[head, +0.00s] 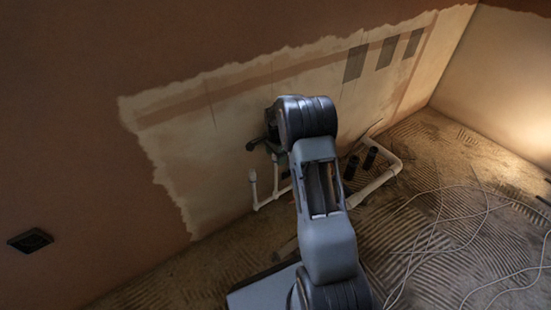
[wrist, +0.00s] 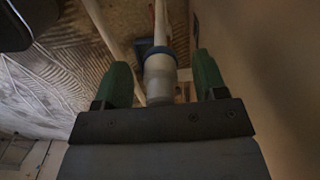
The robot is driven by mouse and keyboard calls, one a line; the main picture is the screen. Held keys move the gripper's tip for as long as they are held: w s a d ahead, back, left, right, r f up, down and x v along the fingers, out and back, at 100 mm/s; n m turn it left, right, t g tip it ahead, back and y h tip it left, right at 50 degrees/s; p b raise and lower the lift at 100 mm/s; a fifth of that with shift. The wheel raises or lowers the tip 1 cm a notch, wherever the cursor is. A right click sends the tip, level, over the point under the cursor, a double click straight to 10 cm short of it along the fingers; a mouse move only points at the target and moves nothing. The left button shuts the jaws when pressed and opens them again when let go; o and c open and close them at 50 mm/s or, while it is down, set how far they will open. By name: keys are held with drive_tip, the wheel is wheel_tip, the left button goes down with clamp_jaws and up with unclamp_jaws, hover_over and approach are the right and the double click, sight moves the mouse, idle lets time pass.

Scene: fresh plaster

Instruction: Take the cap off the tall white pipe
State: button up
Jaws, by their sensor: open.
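The tall white pipe (head: 276,184) rises near the wall, with its upper end close under my gripper in the head view. The wrist view looks down along the pipe (wrist: 161,22). Its wider pale end, the cap (wrist: 160,80), with a blue-grey band at its far edge, lies between the two green fingers of my gripper (wrist: 160,80). The fingers are open, with a visible gap on each side of the cap. In the head view my arm and wrist hide most of my gripper (head: 278,156) and the cap.
A shorter white pipe (head: 253,187) stands to the left. Black pipe stubs (head: 370,158) and a white floor pipe (head: 376,185) lie to the right. Loose white cables (head: 437,222) cross the ridged floor. The partly plastered wall (head: 205,120) is close behind.

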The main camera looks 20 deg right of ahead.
drive_tip(key=shift+c, duration=0.3)
drive_tip(key=c, duration=0.9)
drive_tip(key=shift+r, duration=0.1)
drive_tip(key=shift+c, duration=0.2)
